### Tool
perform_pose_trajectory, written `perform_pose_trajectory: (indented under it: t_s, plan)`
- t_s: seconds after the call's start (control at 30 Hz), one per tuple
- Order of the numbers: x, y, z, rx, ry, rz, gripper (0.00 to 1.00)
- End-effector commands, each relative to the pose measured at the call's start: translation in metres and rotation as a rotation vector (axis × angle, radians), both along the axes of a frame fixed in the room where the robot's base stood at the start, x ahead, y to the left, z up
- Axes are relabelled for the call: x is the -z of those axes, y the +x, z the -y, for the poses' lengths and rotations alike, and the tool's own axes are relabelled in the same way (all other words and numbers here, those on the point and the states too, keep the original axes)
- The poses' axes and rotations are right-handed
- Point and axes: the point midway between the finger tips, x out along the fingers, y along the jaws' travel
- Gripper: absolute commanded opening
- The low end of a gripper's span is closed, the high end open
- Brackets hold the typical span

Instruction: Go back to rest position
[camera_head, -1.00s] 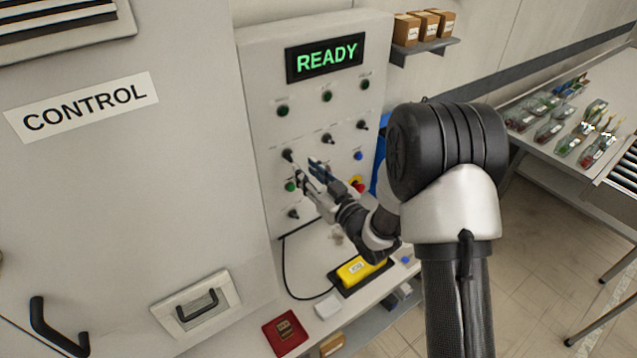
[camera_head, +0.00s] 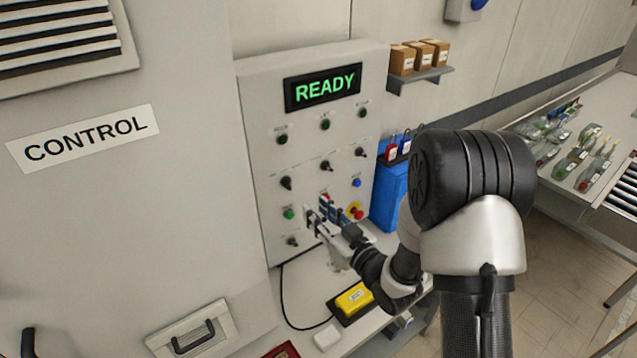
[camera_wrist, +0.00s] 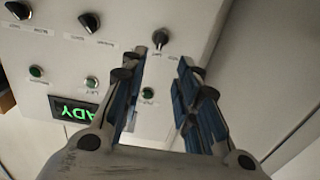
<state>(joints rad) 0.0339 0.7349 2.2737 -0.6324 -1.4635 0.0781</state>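My gripper (camera_head: 318,212) is in front of the lower part of the control panel (camera_head: 262,92), at the end of my bent arm. In the wrist view my gripper (camera_wrist: 158,88) has its two blue-padded fingers apart with nothing between them. The fingers look clear of the panel, though the exact gap is hard to tell. The panel's screen (camera_head: 323,87) reads READY in green.
A red button (camera_head: 356,210) on yellow and a blue button (camera_head: 357,183) are near my gripper. Below are a yellow box (camera_head: 354,298) and a cable. A blue bin (camera_head: 388,192) stands right of the panel. A table (camera_head: 560,197) with several packs stands far right.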

Motion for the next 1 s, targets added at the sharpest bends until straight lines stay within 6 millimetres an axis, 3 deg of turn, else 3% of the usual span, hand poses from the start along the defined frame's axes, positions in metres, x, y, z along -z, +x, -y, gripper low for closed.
perform_pose_trajectory:
  t_s: [0.17,0.27,0.4,0.53,0.67,0.77,1.0]
  plan:
    - [-0.005,0.003,0.003,0.015,-0.025,-0.010,0.29]
    - [-0.018,0.008,0.012,0.059,-0.090,-0.043,0.29]
    - [-0.044,0.009,0.042,0.177,-0.224,-0.146,0.29]
    - [-0.068,-0.011,0.077,0.302,-0.322,-0.275,0.29]
    - [-0.087,-0.050,0.109,0.415,-0.378,-0.423,0.29]
    - [-0.099,-0.092,0.128,0.486,-0.395,-0.547,0.29]
    - [-0.109,-0.221,0.144,0.567,-0.376,-0.860,0.29]
